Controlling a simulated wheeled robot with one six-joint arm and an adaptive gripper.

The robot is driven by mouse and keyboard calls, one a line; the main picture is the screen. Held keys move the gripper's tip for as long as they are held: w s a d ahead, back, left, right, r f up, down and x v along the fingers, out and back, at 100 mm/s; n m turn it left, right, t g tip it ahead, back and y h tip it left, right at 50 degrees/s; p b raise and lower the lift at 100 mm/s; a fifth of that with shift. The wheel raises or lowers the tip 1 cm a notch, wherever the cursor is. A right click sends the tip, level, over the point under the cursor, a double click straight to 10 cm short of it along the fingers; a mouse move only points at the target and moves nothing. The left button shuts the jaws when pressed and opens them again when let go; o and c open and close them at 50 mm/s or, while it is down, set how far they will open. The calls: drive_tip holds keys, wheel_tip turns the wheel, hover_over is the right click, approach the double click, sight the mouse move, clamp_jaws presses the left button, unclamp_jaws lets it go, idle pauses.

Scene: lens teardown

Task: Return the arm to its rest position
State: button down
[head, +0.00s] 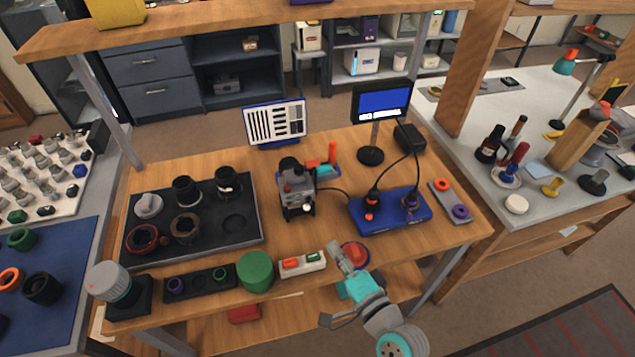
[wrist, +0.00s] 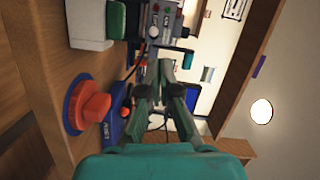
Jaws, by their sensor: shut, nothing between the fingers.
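My gripper (head: 335,248) is at the front edge of the wooden workbench (head: 330,225) in the head view, beside a red round button (head: 354,254). In the wrist view my gripper (wrist: 165,68) points out over the bench with its fingers together and nothing between them. The red button on its blue base (wrist: 92,106) lies to its left there. My teal wrist and grey arm links extend below the bench edge in the head view.
A white switch box (head: 302,264) and a green cylinder (head: 256,270) stand left of my gripper. A blue box with cables (head: 390,212), a small grey machine (head: 297,188) and a black tray of lens parts (head: 215,245) are farther back. The bench's front right is mostly clear.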

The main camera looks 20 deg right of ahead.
drive_tip(key=s+d+n+g+h, duration=0.1)
drive_tip(key=s+n, duration=0.5)
drive_tip(key=s, duration=1)
drive_tip(key=s+d+n+g+h, duration=0.1)
drive_tip(key=s+d+n+h, duration=0.2)
drive_tip(key=s+n, duration=0.4)
drive_tip(key=s, duration=0.8)
drive_tip(key=shift+s+d+f, duration=0.35)
drive_tip(key=shift+a, duration=0.15)
